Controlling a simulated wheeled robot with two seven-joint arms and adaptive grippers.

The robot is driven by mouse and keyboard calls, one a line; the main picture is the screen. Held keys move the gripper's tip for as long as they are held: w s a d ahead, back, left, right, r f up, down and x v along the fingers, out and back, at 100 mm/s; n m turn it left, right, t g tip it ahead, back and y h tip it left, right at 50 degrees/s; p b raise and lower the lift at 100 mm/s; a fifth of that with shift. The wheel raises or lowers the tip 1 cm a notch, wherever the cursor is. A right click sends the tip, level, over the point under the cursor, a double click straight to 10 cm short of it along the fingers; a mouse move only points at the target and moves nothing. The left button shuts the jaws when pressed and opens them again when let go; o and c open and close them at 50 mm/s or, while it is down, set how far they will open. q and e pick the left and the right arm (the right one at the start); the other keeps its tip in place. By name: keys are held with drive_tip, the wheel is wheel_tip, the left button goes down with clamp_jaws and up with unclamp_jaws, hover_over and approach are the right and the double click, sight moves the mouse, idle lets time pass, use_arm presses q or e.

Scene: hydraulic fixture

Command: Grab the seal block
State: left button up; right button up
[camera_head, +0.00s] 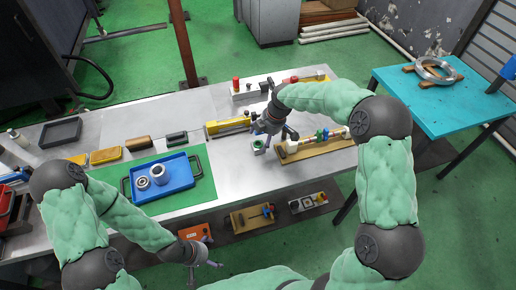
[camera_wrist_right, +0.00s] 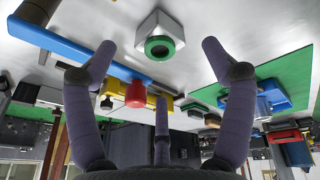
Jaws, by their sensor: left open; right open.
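The seal block, a small pale block with a green ring on top, stands on the grey table (camera_head: 110,120) near its middle; I take it to be this block (camera_head: 259,146). In the right wrist view the block (camera_wrist_right: 160,36) shows its green ring around a dark hole, between and beyond the fingertips. My right gripper (camera_head: 272,132) is open just above and behind the block, apparently not touching it. Its spread fingers also show in the wrist view (camera_wrist_right: 157,55). My left gripper (camera_head: 203,262) is open and empty in front of the table, low, away from the block.
A wooden board with coloured fittings (camera_head: 315,147) lies close right of the block. A yellow bar-shaped part (camera_head: 228,126) lies behind left. A blue tray (camera_head: 178,184) with metal rings sits on a green mat (camera_head: 200,197). A red-topped part (camera_head: 236,84) stands further back.

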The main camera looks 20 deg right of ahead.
sight(259, 145)
drive_tip(key=shift+b+x, duration=0.8)
drive_tip(key=shift+x, duration=2.35)
drive_tip(key=shift+a, duration=0.1)
drive_tip(key=shift+c, duration=0.3)
drive_tip(key=c, duration=1.2)
